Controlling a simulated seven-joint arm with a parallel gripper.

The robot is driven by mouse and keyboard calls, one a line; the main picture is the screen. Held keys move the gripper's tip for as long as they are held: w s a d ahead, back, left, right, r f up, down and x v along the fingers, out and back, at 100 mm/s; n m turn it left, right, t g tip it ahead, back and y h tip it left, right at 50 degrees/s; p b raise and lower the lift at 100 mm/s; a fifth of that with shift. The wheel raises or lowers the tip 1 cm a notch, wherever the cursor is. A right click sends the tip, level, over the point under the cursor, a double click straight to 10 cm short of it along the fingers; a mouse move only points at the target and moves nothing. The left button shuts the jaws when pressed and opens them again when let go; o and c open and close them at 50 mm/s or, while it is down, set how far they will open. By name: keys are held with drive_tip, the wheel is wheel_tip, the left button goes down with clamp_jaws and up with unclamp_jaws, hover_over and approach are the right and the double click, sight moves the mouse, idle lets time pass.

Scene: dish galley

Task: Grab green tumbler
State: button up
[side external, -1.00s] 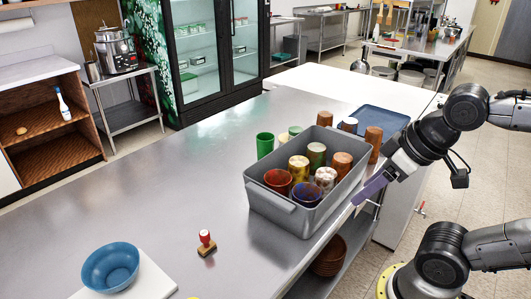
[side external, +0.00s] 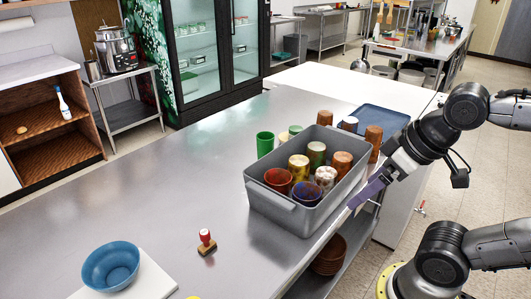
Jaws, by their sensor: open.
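A plain green tumbler (side external: 265,144) stands on the steel counter, just behind the far left side of the grey bin (side external: 293,214). A second green tumbler with a light pattern (side external: 316,154) stands inside the bin among other cups. A pale green cup (side external: 295,130) shows partly behind the bin. My gripper (side external: 355,203), with purple fingers, is open beside the outer right wall of the bin, near the counter's edge. It appears empty and apart from the green tumblers. The gap between its fingers is hard to see from this side.
The bin also holds a red cup (side external: 278,180), a blue cup (side external: 306,192) and several patterned cups. Brown cups (side external: 373,137) and a blue tray (side external: 383,119) are behind it. A stamp (side external: 206,241) and blue bowl (side external: 110,265) are at front left. The counter's left middle is clear.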

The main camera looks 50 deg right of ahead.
drive_tip(key=w+d+r+m+h, duration=0.1)
drive_tip(key=w+d+r+m, duration=0.25)
drive_tip(key=w+r, duration=1)
drive_tip(key=m+g+h, duration=0.1)
drive_tip(key=m+g, duration=0.1)
drive_tip(key=m, duration=0.1)
hover_over(265, 149)
drive_tip(key=s+a, duration=0.2)
drive_tip(key=s, duration=0.1)
wheel_tip(265, 149, down, 10)
drive_tip(key=shift+m+g, duration=0.25)
drive_tip(key=shift+g, duration=0.15)
drive_tip(key=x, duration=0.5)
drive_tip(key=d+x, duration=0.1)
drive_tip(key=x, duration=0.9)
drive_tip(key=shift+d+r, duration=0.1)
drive_tip(key=shift+d, duration=0.15)
drive_tip(key=shift+x, duration=3.25)
drive_tip(key=shift+w+a, duration=0.1)
drive_tip(key=shift+a, duration=0.05)
drive_tip(key=shift+c, duration=0.2)
